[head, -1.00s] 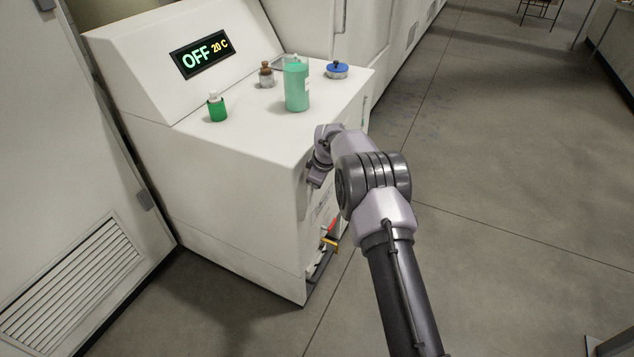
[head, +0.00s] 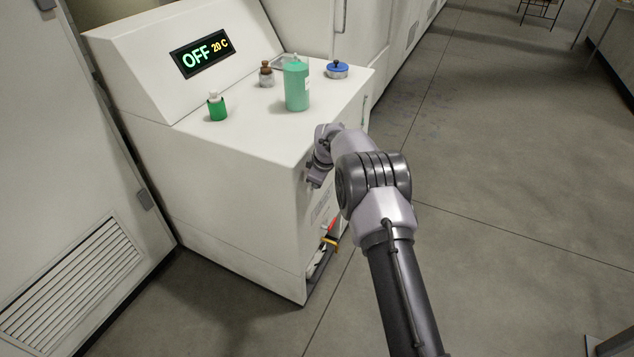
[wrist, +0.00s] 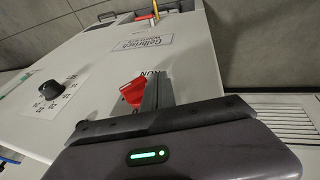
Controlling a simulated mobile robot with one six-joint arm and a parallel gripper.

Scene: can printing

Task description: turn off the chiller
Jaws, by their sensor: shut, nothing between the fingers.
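The chiller is a white cabinet (head: 230,185) with a sloped top panel. Its display (head: 201,53) reads "OFF" in green and "20 C" in yellow. In the wrist view its control panel (wrist: 95,68) carries a red knob (wrist: 132,92) with the word "RUN" next to it. My gripper (wrist: 157,88) is shut and empty, with its fingers right beside the red knob and partly covering it. I cannot tell whether they touch. In the head view the arm hides the fingers and this knob.
A black dial (wrist: 50,89) with a number scale sits on the same panel. Red and yellow handles (head: 330,232) are low on the cabinet. A green bottle (head: 217,106), brown bottle (head: 266,74), teal container (head: 297,84) and blue-topped jar (head: 337,69) stand on top. Floor at right is open.

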